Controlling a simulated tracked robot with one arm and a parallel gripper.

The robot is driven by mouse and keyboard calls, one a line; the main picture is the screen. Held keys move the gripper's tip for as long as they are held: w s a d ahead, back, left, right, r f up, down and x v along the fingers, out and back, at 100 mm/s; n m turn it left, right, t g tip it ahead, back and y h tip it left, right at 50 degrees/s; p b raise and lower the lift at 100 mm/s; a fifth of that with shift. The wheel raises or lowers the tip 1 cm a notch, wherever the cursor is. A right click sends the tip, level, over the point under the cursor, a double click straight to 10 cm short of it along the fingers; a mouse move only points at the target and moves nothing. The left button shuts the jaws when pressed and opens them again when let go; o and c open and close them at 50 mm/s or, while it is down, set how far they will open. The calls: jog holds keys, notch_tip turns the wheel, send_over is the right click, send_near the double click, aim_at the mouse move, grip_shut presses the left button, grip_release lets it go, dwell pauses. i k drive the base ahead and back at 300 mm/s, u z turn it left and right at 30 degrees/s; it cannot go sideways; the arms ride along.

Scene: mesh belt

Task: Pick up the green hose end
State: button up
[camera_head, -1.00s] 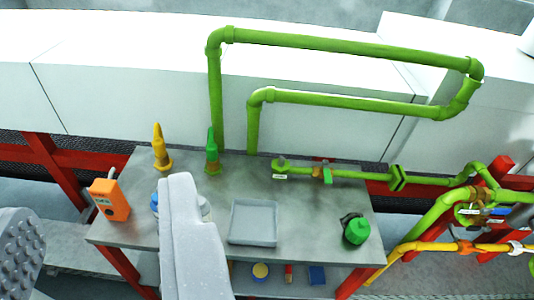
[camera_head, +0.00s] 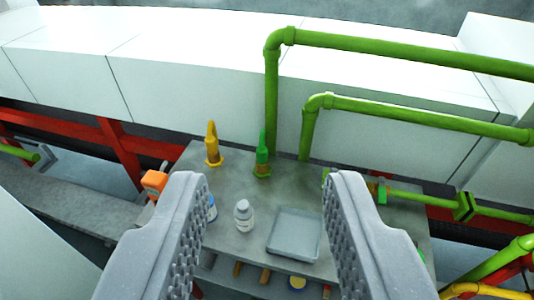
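The green hose end (camera_head: 262,158) stands upright at the back of the grey table, with a narrow tip and a wider base. A similar yellow hose end (camera_head: 212,146) stands just left of it. My gripper (camera_head: 266,185) is open and empty, with one ridged grey finger at the lower left and one at the lower right. In the picture, the green hose end shows between and slightly above the fingertips. The fingers appear nearer to the camera and apart from it.
A white bottle (camera_head: 244,216), a blue-labelled bottle (camera_head: 212,208) and a grey tray (camera_head: 294,236) are on the table, nearer me. An orange device (camera_head: 154,184) is partly behind my left finger. Green pipes (camera_head: 271,95) rise right of the hose end, close to it. A white casing (camera_head: 190,85) stands behind.

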aim_at(262, 162)
jog(key=i, duration=0.9)
jog(key=u, duration=0.05)
